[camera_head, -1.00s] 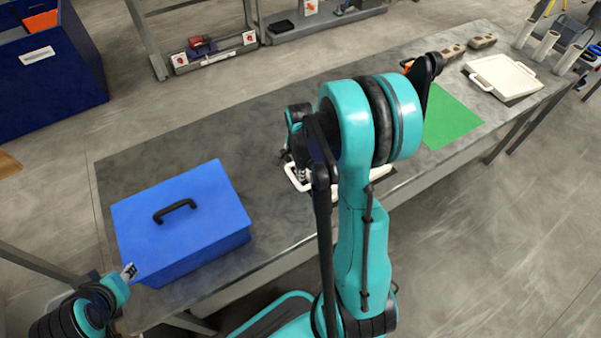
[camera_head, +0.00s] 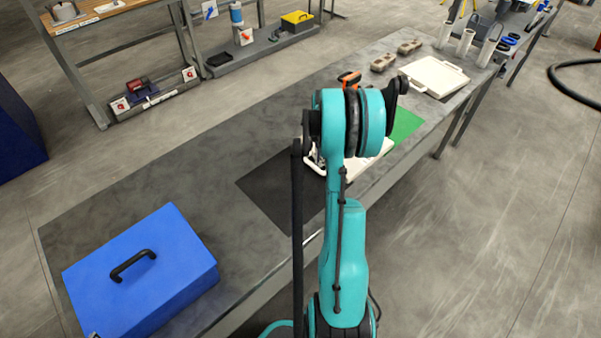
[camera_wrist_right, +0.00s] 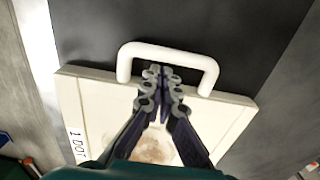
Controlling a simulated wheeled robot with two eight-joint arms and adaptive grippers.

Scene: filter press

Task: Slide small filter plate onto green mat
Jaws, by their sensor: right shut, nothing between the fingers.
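The small filter plate (camera_head: 370,162) is a cream-white slab lying on the table, partly hidden behind my right arm in the head view. Contact is unclear. My left gripper is not clearly in view.
A dark mat (camera_head: 268,190) lies left of the plate. A blue box (camera_head: 150,285) with a black handle stands at the table's near left. Another white plate (camera_head: 436,76), two beige blocks and white tubes (camera_head: 465,42) are at the far right. The table between box and dark mat is clear.

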